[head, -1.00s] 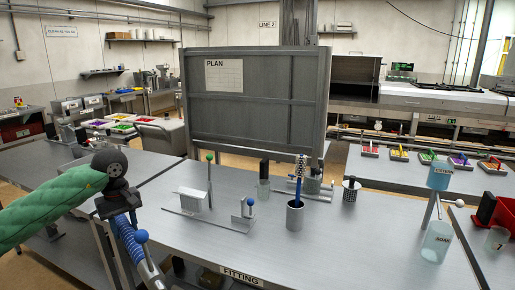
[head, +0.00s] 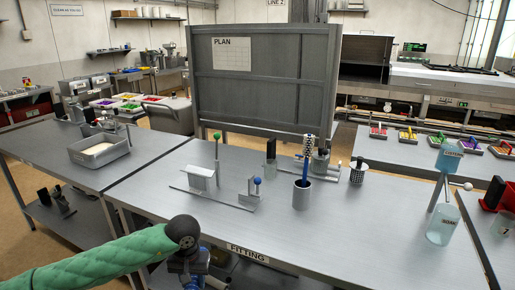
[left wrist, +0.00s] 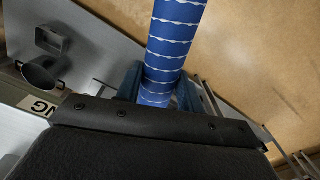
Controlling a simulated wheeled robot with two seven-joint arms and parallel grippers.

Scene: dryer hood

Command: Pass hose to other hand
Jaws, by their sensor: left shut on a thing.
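The hose (left wrist: 170,50) is blue with white wavy rings and runs up from between the fingers in the left wrist view. My left gripper (left wrist: 158,92) is shut on it. In the head view my left gripper (head: 190,272) is low at the front edge of the FITTING table, at the end of my green-sleeved arm. There the wrist and the bottom picture edge hide most of the hose, so its ends cannot be made out. My right gripper is not in view.
A PLAN board (head: 265,85) stands behind. The table's front middle is clear.

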